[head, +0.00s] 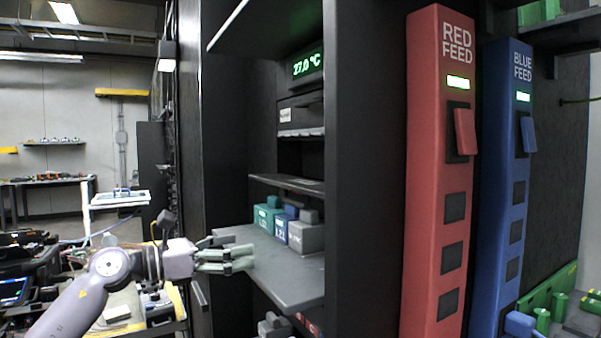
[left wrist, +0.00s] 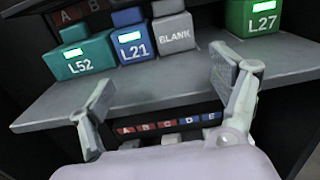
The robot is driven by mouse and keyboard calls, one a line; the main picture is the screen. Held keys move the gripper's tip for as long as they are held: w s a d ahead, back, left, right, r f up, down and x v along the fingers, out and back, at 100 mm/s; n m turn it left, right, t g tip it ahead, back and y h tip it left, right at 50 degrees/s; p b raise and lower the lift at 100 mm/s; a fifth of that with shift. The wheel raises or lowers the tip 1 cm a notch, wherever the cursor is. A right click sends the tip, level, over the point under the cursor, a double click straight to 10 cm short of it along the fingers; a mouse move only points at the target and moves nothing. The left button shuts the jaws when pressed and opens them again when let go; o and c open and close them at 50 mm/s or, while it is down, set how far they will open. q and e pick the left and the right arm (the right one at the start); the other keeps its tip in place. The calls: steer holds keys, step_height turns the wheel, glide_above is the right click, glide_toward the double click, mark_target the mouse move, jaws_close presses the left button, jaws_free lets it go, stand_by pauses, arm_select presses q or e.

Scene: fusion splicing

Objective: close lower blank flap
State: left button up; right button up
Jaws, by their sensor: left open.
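My left gripper (head: 232,253) reaches in from the left at the front edge of a grey shelf board (head: 285,280) inside the black cabinet. In the left wrist view, its two fingers (left wrist: 160,85) are spread apart with nothing between them, at the board's front edge (left wrist: 185,97). Beyond them stands a grey block marked BLANK (left wrist: 174,38), which also shows in the head view (head: 306,238). I cannot tell which part is the lower blank flap; no part is labelled so. My right gripper is not in view.
A teal L52 block (left wrist: 85,58), a blue L21 block (left wrist: 135,42) and a green L27 block (left wrist: 262,18) stand on the board. Below it is a lettered red and blue strip (left wrist: 170,124). Red (head: 435,180) and blue (head: 503,190) feed columns stand at the right.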

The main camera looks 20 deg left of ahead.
arm_select(q)
steer(key=v, duration=0.6)
steer(key=shift+a, duration=0.35)
steer(key=shift+s+f, duration=0.1)
